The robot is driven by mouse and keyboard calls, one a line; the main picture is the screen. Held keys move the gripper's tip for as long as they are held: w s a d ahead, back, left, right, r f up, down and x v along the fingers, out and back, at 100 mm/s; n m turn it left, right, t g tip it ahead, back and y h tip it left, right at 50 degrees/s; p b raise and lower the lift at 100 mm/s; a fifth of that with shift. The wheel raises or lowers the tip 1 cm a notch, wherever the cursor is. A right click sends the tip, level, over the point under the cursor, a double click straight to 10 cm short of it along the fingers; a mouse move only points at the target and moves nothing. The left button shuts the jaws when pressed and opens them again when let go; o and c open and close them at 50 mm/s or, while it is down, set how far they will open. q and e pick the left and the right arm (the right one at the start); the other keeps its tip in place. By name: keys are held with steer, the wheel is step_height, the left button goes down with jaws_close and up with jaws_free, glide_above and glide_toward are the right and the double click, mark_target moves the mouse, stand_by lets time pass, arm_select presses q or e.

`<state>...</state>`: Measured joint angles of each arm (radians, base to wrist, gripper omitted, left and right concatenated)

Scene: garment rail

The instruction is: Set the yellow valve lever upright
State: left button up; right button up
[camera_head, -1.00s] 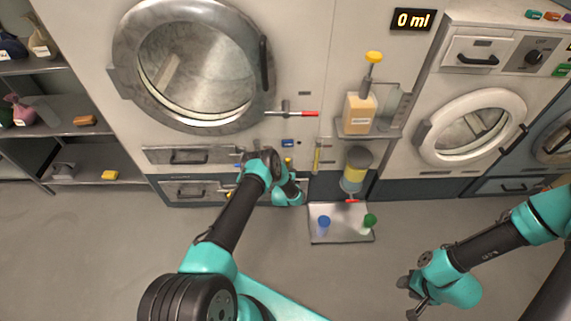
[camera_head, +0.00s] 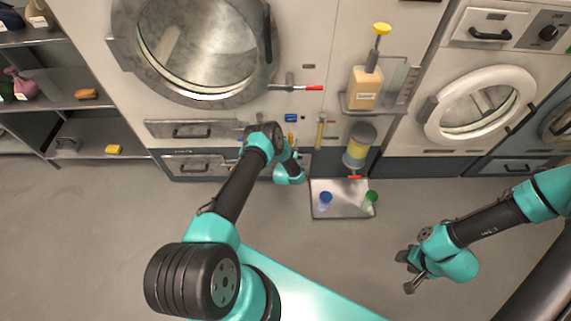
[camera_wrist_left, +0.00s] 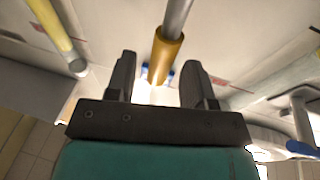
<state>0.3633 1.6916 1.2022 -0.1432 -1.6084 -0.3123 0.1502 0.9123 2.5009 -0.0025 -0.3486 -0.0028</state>
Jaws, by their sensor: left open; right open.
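The yellow valve lever shows in the left wrist view as an orange-yellow sleeve (camera_wrist_left: 166,50) on a grey metal rod. Its sleeve end lies between the fingers of my left gripper (camera_wrist_left: 158,62), which is open with a gap on both sides. In the head view a small yellow end (camera_head: 291,143) shows just above my left wrist, low on the machine front. The lever's pivot is not clear, and my left fingers are mostly hidden there. My right gripper (camera_head: 406,272) is open and empty over the floor at the right.
A yellow upright tube or bar (camera_head: 321,131) is close to the right of my left gripper. A red-tipped handle (camera_head: 308,88) sticks out above. A tray (camera_head: 343,212) with blue and green caps is below right. A soap bottle (camera_head: 365,86) stands on a wall shelf.

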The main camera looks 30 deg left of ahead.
arm_select(q)
steer(key=v, duration=1.5)
steer(key=shift+s, duration=0.3)
steer(key=shift+w, duration=0.1)
steer(key=s+d+r+m+g+h, duration=0.1)
steer(key=s+d+r+g+h, duration=0.2)
steer(key=d+r+g+h, duration=0.45)
steer(key=s+d+r+g+h, duration=0.1)
steer(key=s+r+g, duration=0.4)
steer(key=s, duration=0.4)
steer(key=s+d+r+g+h, duration=0.1)
steer(key=s+r+g, duration=0.5)
steer(key=s, duration=0.4)
steer(key=shift+s+d+r+m, duration=0.25)
steer(key=shift+d+r+m, duration=0.05)
steer(key=shift+d+r, duration=0.1)
stand_by(0.4)
